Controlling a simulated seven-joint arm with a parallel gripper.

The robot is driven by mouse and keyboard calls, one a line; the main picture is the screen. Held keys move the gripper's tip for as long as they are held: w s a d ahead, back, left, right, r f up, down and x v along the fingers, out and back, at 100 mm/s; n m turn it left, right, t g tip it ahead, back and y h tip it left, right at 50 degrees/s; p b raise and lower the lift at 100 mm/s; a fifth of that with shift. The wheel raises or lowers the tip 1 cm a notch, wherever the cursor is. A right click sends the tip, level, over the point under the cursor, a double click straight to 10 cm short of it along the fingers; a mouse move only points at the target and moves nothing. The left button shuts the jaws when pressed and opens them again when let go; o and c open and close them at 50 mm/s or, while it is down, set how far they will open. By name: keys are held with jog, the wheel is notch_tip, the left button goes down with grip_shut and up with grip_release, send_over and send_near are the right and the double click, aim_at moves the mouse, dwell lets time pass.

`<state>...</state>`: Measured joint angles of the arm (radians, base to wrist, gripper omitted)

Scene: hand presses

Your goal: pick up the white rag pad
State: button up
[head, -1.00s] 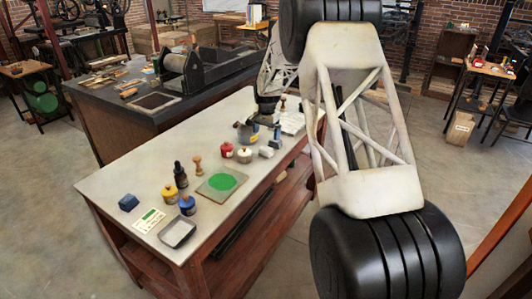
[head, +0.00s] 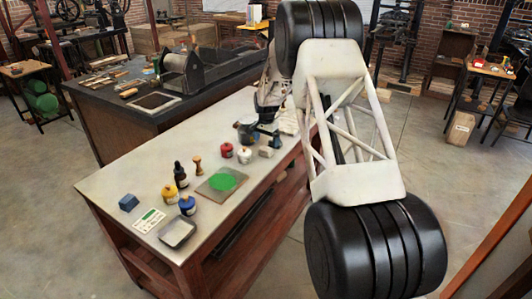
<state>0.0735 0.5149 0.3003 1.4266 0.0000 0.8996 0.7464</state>
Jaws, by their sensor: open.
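The white rag pad (head: 266,152) appears to be the small pale block on the light table near its right edge, beside a red-lidded jar and a white jar. My gripper (head: 270,135) is above the table just behind the pad, apart from it as far as I can tell. It is open and looks empty; its fingers are small and dark in this view, and my own arm hides part of the area behind it.
Close left of the pad stand a white jar (head: 244,154) and a red jar (head: 227,150). A grey pot (head: 246,129) stands beside the gripper. A plate with a green disc (head: 222,181), bottles and a grey tray (head: 177,231) lie nearer the front. The table (head: 112,180) has free room at left.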

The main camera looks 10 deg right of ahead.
aim_at(266, 148)
jog(key=shift+f, duration=0.3)
jog(key=shift+f, duration=2.6)
jog(key=c, duration=1)
jog(key=shift+r, duration=0.15)
